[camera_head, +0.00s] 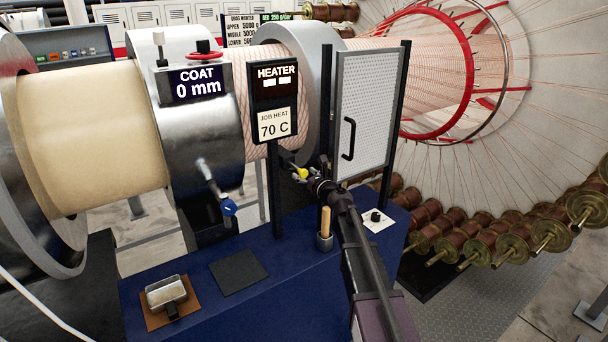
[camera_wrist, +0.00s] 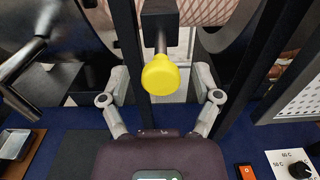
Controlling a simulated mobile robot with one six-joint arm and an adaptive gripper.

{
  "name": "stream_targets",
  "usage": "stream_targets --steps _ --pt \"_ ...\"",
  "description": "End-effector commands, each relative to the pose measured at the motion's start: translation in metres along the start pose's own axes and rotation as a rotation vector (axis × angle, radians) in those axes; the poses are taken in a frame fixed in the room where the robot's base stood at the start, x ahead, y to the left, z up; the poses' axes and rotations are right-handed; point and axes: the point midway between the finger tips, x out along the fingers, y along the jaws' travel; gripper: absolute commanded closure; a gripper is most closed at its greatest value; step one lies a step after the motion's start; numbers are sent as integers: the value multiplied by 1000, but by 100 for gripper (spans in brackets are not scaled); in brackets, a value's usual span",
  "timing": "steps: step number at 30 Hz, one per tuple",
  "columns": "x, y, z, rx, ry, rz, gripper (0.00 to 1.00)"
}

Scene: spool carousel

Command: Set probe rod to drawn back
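The probe rod (camera_wrist: 161,45) is a thin metal rod under a dark block, with a round yellow knob (camera_wrist: 161,74) on its near end. In the head view the yellow knob (camera_head: 302,173) shows below the heater sign, right at the tip of my gripper (camera_head: 311,178). In the wrist view my gripper (camera_wrist: 161,82) is open, one finger on each side of the knob with clear gaps. Neither finger touches the knob there. The rod's far end is hidden by the block, so how far it is pushed in cannot be told.
Dark posts (camera_head: 274,190) flank the rod, with a mesh door (camera_head: 365,110) on the right. A wooden-handled tool in a cup (camera_head: 325,238), a dial plate (camera_head: 376,219) and a metal tray (camera_head: 166,293) stand on the blue bench. A blue-knobbed lever (camera_head: 228,207) is left.

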Motion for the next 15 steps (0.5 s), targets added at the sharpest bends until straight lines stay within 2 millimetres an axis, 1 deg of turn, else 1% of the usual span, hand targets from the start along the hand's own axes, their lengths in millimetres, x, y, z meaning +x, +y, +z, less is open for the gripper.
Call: stream_targets --steps 8,11,15 --pt "0 0 0 1 0 0 18" --pt "-4 0 0 1 0 0 18" --pt "-15 0 0 1 0 -1 18"
